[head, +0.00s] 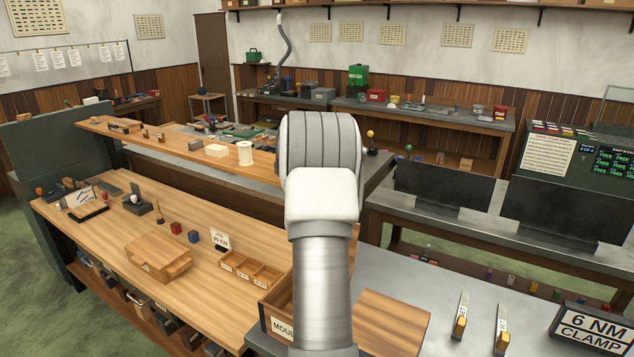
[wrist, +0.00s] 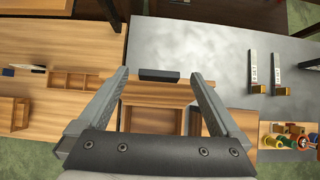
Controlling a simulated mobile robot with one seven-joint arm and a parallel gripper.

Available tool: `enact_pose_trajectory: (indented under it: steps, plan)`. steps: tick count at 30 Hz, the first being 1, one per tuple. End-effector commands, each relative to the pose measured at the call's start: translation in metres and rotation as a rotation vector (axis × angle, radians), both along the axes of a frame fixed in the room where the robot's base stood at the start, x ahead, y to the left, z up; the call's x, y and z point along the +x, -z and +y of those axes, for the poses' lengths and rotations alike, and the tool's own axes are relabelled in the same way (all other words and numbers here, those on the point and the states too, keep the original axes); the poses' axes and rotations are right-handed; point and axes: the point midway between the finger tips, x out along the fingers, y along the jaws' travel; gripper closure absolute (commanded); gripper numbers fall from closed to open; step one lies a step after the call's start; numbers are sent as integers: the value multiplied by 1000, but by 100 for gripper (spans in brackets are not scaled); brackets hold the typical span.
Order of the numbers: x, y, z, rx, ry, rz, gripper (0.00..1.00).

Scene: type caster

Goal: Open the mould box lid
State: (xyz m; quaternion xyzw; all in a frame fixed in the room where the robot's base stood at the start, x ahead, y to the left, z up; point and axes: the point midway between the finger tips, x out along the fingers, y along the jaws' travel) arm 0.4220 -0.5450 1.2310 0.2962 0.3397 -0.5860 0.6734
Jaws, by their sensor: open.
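The mould box (head: 282,328) is a wooden box with a white label, partly cut off by the lower edge of the head view and partly hidden by my arm. Its inside shows left of the arm. A flat wooden panel (head: 390,322) lies right of the arm; I cannot tell whether it is the lid. In the wrist view, a dark bar-shaped handle (wrist: 148,75) sits at the far edge of a wooden panel (wrist: 155,91). My gripper (wrist: 158,80) is open and empty, with its fingertips either side of the handle and gaps showing on both sides.
A divided wooden tray (head: 250,270) and a small wooden box (head: 158,258) stand on the bench to the left. The grey table (head: 445,320) carries two upright-labelled tools (head: 461,318) and a clamp sign (head: 592,328). A tray of coloured items (wrist: 290,137) lies at the right.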

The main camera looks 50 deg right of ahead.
Motion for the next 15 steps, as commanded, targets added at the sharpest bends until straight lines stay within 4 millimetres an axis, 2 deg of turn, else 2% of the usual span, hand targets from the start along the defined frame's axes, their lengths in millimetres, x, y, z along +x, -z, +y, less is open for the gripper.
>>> enact_pose_trajectory:
  steps: [15]
  plan:
    - [-9, -94, 68, -5, -2, -2, 0]
